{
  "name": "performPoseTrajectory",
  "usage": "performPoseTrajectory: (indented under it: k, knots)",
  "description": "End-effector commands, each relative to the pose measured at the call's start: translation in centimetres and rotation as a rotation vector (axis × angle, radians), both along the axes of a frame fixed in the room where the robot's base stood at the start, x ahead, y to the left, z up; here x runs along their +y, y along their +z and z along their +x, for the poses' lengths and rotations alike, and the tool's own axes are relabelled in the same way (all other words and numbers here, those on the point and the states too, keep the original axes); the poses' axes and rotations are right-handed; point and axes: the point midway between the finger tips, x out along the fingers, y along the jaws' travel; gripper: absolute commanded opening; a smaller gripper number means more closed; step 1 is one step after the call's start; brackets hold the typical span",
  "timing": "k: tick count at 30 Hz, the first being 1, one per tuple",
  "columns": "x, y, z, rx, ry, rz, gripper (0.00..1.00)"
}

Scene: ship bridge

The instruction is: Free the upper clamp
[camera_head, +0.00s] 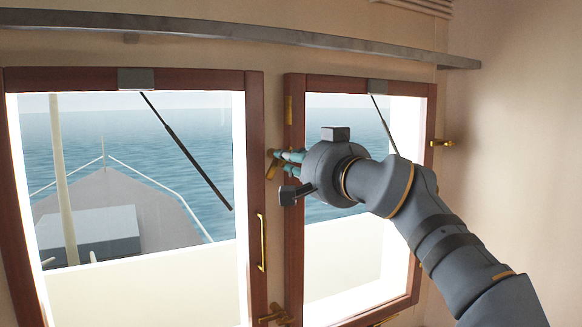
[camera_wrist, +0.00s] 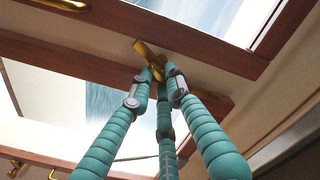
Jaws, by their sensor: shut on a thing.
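The upper clamp (camera_head: 271,167) is a small brass piece on the strip of wall between the two windows. In the wrist view the clamp (camera_wrist: 148,50) lies slanted at the tips of my fingers. My gripper (camera_head: 285,157) reaches it from the right; its teal segmented fingers are shut on the clamp. In the wrist view my gripper (camera_wrist: 157,76) hides part of the clamp's lower end. The left window frame (camera_head: 254,150) is closest to the clamp on its left, and the right window frame (camera_head: 294,230) stands on its right.
A lower brass clamp (camera_head: 274,316) sits between the windows near the bottom edge. A brass handle (camera_head: 262,243) is on the left window's frame. Another brass fitting (camera_head: 441,143) is right of the right window. A grey rail (camera_head: 230,29) runs above both windows.

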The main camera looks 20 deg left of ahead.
Motion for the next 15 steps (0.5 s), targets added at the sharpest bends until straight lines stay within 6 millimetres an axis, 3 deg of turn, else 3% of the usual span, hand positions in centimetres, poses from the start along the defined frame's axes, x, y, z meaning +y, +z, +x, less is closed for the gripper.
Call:
performPoseTrajectory:
  k: [15]
  knots:
    - [-0.10,0.72,-0.21,-0.300,-0.002,-0.270,0.00]
